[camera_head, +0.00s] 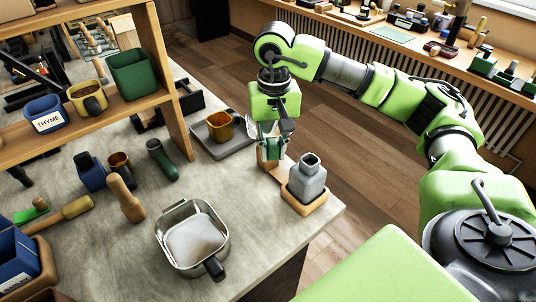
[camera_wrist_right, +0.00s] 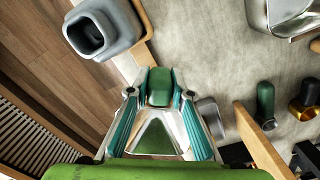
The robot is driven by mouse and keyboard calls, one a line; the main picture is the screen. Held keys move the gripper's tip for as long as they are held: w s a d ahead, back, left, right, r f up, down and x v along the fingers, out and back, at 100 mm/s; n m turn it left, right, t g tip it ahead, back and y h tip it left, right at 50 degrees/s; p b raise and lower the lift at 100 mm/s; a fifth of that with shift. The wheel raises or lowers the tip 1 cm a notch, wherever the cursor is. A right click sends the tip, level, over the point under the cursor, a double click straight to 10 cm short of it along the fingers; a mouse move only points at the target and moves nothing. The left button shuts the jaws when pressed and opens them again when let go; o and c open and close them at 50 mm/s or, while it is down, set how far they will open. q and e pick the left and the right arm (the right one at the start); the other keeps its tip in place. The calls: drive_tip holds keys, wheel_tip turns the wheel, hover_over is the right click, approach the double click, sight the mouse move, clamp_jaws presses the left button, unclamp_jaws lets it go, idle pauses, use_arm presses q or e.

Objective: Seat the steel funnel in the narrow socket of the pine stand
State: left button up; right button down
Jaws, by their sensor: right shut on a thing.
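The pine stand (camera_head: 301,202) sits near the table's front right corner. A grey square-necked vessel (camera_head: 309,178) stands upright in its near end and also shows in the wrist view (camera_wrist_right: 92,30). My right gripper (camera_head: 271,155) is over the stand's far end. In the wrist view, its fingertips (camera_wrist_right: 159,93) are closed around a green-looking piece. A shiny tapered steel shape, seemingly the steel funnel (camera_wrist_right: 155,134), shows between the fingers with green reflections. The narrow socket is hidden below the gripper; I cannot tell whether the funnel touches it. My left gripper is out of view.
A steel pan (camera_head: 165,242) stands to the left. A grey tray (camera_head: 236,148) with an amber cup (camera_head: 220,125) lies behind the gripper. A wooden pestle-like tool (camera_head: 126,198), a green-handled tool (camera_head: 161,159) and a wooden shelf (camera_head: 178,110) stand left. The table edge is close right.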

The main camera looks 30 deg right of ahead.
drive_tip(key=shift+f+b, duration=0.95)
drive_tip(key=shift+f, duration=0.15)
idle(0.7)
drive_tip(key=c, duration=1.7)
unclamp_jaws()
drive_tip(key=shift+r, duration=0.2)
wheel_tip(320, 180, up, 12)
drive_tip(key=shift+f, duration=0.2)
